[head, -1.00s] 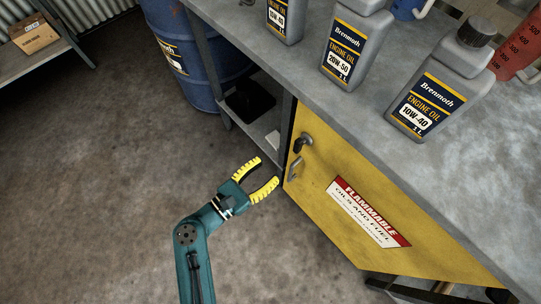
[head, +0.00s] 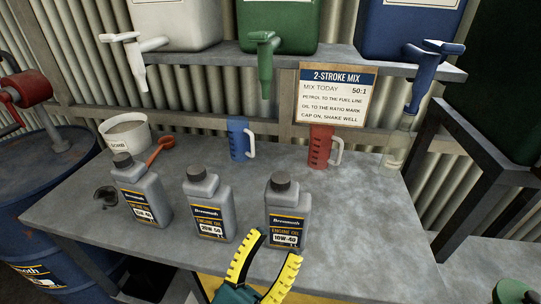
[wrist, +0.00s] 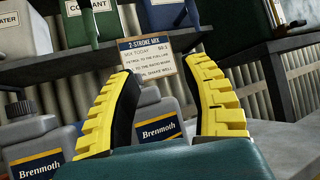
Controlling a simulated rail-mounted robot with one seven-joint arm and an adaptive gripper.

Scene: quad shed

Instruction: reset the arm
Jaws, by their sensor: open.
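My gripper (head: 266,258) has yellow ridged fingers on a teal body. In the head view it is at the bottom middle, in front of the bench's front edge and the 10W-40 oil bottle. Its fingers are spread apart with nothing between them. In the wrist view the gripper (wrist: 165,85) is also open and empty, with two grey Brenmoth bottles and the 2-stroke mix sign beyond it.
Three grey oil bottles, left (head: 141,195), middle (head: 208,208) and right (head: 287,215), stand along the front of the grey bench (head: 350,235). Blue (head: 239,138) and red (head: 320,147) jugs stand behind. Tapped tanks sit on a shelf (head: 320,56) above.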

